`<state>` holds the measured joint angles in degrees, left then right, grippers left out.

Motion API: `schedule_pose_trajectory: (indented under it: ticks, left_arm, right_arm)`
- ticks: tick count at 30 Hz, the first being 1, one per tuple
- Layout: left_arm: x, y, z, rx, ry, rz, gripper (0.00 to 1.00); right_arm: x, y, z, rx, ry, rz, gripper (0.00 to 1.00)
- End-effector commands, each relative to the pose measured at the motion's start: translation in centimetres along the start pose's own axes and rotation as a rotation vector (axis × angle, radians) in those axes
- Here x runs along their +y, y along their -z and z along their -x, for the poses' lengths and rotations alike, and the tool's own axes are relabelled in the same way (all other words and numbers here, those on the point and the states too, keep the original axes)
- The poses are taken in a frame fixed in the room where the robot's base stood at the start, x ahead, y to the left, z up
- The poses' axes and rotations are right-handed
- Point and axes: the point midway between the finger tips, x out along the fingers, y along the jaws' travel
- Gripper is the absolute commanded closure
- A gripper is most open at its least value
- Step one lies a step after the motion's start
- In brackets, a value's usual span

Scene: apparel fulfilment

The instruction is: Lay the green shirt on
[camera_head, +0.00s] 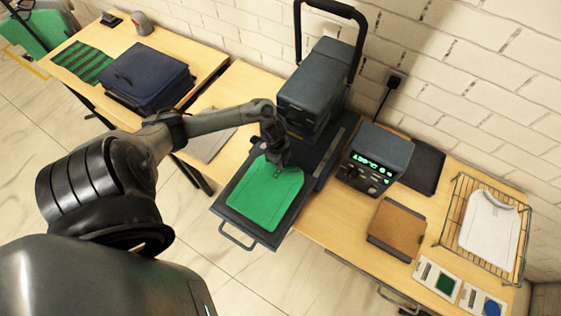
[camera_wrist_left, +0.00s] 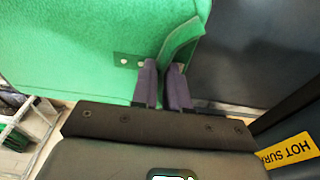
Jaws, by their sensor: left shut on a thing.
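The green shirt (camera_head: 262,197) is over the dark lower plate (camera_head: 234,216) of the heat press. My left gripper (camera_head: 279,165) is at the shirt's far edge, on the side of the press head. In the left wrist view, the gripper (camera_wrist_left: 163,85) is shut on the edge of the green shirt (camera_wrist_left: 75,50), with a fold of cloth standing up beside the fingers. The dark plate (camera_wrist_left: 255,45) shows to the right of the cloth there. I cannot tell whether all of the shirt touches the plate. My right gripper is not in view.
The press head (camera_head: 312,85) and its handle stand behind the plate. A control box (camera_head: 375,158) is to the right. A brown folder (camera_head: 398,228) and a wire basket (camera_head: 447,225) with a white shirt (camera_head: 488,225) lie farther right. A dark blue stack (camera_head: 148,75) is on the left table.

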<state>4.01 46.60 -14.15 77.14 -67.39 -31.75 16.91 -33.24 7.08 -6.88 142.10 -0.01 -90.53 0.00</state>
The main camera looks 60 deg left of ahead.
Motion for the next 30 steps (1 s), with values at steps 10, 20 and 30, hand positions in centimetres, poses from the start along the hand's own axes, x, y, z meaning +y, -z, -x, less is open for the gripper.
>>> schedule_pose_trajectory:
  ticks: [10, 20, 30]
  left_arm:
    - [0.0, 0.0, 0.0, 0.000, 0.000, 0.000, 0.56]
    - [0.0, -0.1, 0.8, -0.001, 0.000, -0.002, 0.56]
    - [-0.1, -0.1, 6.0, -0.002, 0.002, -0.003, 0.56]
  right_arm:
    - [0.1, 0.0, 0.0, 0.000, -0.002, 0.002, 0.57]
    - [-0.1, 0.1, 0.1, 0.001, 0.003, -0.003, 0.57]
    - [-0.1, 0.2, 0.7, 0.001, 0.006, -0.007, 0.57]
